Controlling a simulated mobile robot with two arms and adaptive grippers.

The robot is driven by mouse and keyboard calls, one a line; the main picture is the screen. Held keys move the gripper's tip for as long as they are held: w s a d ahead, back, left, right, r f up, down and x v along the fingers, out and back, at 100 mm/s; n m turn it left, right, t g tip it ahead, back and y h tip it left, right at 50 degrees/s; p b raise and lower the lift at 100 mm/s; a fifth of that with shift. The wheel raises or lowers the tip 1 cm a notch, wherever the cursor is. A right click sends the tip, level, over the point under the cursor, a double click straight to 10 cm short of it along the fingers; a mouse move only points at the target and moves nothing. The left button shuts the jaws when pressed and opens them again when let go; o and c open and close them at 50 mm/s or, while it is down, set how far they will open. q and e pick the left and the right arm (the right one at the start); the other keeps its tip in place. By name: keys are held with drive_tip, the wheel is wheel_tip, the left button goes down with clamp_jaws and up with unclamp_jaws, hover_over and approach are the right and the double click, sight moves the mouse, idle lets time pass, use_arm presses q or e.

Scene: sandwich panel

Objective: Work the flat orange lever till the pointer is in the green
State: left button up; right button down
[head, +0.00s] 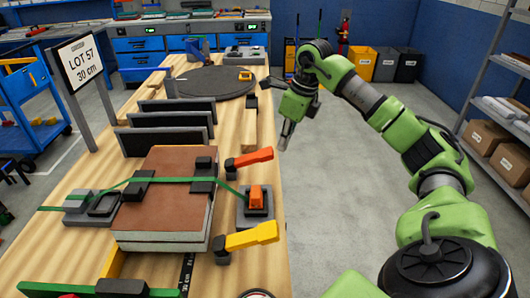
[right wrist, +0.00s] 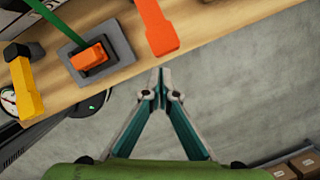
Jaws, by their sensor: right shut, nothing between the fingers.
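A flat orange lever (head: 250,158) sticks out to the right from the sandwich panel stack (head: 170,192); it also shows at the top of the right wrist view (right wrist: 157,27). A chunky orange piece (head: 257,197) sits in a grey block where the green strap (head: 222,179) ends; it shows in the right wrist view too (right wrist: 88,56). A round dial (head: 257,293) is cut off at the bottom edge; its pointer is not readable. My right gripper (head: 283,143) is shut and empty, beyond the bench edge, apart from the levers. My left gripper is not in view.
A yellow lever (head: 250,236) sits nearer me on the panel's right side. Dark upright plates (head: 170,134) and a round dark turntable (head: 210,84) stand farther back on the wooden bench (head: 267,130). The floor right of the bench is clear.

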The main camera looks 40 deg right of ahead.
drive_tip(key=v, duration=0.6)
drive_tip(key=shift+r, duration=0.35)
drive_tip(key=shift+s, duration=0.15)
